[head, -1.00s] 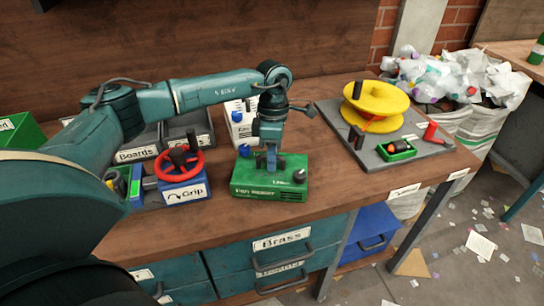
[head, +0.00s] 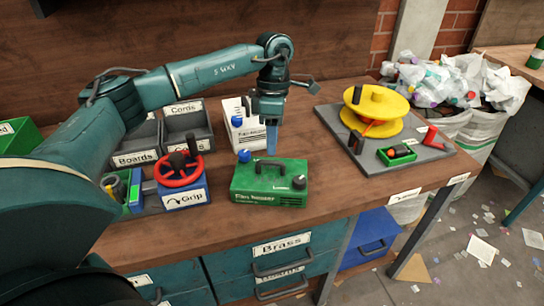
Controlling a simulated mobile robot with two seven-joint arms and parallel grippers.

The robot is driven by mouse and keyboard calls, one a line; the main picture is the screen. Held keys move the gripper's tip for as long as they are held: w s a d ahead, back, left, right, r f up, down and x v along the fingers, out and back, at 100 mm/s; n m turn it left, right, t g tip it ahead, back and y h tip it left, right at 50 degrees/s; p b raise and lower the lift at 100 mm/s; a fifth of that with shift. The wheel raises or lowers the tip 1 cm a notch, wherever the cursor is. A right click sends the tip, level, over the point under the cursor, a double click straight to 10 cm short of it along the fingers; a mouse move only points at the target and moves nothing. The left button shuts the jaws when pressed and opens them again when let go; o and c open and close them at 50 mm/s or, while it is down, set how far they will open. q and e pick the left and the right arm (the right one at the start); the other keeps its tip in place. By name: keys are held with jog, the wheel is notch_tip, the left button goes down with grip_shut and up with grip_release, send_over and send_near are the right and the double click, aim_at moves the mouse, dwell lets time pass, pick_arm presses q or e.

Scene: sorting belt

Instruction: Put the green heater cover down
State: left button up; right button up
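The green heater cover (head: 270,187), labelled as a fan heater, sits upright on the wooden workbench near its front edge. It has a dark handle on top and a dark knob at its right end. My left gripper (head: 271,145) points down above and just behind the handle, apart from it. Its fingers are seen edge-on, so their gap does not show. Nothing is seen hanging from it. My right gripper does not show.
A white heater body (head: 241,130) stands behind the cover. A blue box with a red wheel (head: 184,182) is to the left, before grey bins (head: 186,125). A grey board (head: 420,160) with a yellow reel (head: 376,108) lies to the right. Bare bench (head: 335,180) separates cover and board.

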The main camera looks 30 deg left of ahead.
pick_arm(q)
notch_tip(320, 180, up, 6)
jog(key=f, duration=0.1)
jog(key=s+d+f+g+h, duration=0.15)
jog(key=d+f+h, duration=0.25)
jog(key=d, duration=0.5)
jog(key=s+d+f+h, duration=0.2)
jog(key=d+f+h, duration=0.15)
jog(key=d, duration=0.55)
jog(key=s+d+r+n+t+h, duration=0.2)
jog(key=s+d+n+h, duration=0.1)
jog(key=d+n+h, duration=0.3)
jog(key=s+d+r+n+t+h, duration=0.2)
jog(key=s+d+n+h, duration=0.15)
jog(key=d+h, duration=0.3)
jog(key=w+a+f+n+t+y, duration=0.1)
jog(key=a+f+n+t+y, duration=0.2)
jog(key=n+t+y, duration=0.7)
jog(key=a+f+n+t, duration=0.3)
jog(key=n+t, duration=0.3)
jog(key=n, duration=1)
jog(key=s+a+f+n+g+y, duration=0.5)
jog(key=s+f+n, duration=0.5)
jog(key=f, duration=0.3)
jog(key=shift+s+a+f+n+y, duration=0.2)
jog(key=shift+a+n+y, duration=0.25)
jog(key=shift+a+y, duration=0.4)
jog(key=shift+a, duration=0.15)
